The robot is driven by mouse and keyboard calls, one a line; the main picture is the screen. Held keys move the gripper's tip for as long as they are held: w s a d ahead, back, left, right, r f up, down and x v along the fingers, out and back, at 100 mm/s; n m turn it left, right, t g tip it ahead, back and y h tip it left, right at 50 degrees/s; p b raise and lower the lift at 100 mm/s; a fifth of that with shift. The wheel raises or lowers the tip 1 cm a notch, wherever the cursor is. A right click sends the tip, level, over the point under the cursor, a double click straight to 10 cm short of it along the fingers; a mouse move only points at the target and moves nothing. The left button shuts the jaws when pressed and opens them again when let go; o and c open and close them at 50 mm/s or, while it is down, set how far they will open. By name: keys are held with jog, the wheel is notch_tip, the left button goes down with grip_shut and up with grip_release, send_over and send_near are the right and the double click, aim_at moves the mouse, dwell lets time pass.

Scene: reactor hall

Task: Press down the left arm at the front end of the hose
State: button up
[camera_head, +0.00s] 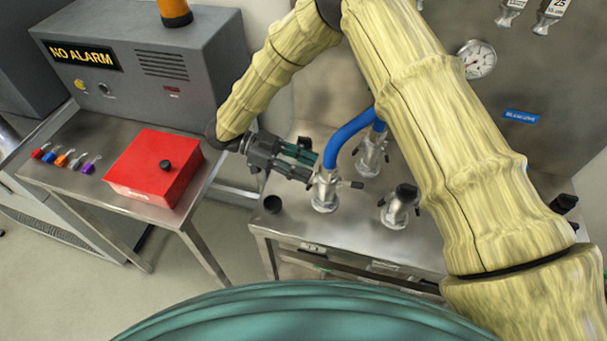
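The blue hose (347,135) curves down to its silver front end (325,192), which stands upright on the front of the steel bench. A short dark-tipped arm (351,184) sticks out from the right side of this end. The left arm of the end is not clearly visible; my gripper covers that side. My gripper (312,170) reaches in from the left, with its dark green fingertips close beside the silver end. Whether they touch it, or hold anything between them, I cannot tell.
Silver fittings (400,208) stand right of and behind the hose end. A red box (155,168) and several coloured small items (62,159) lie on the left table. A gauge (477,59) hangs behind.

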jog(key=shift+r, duration=1.55)
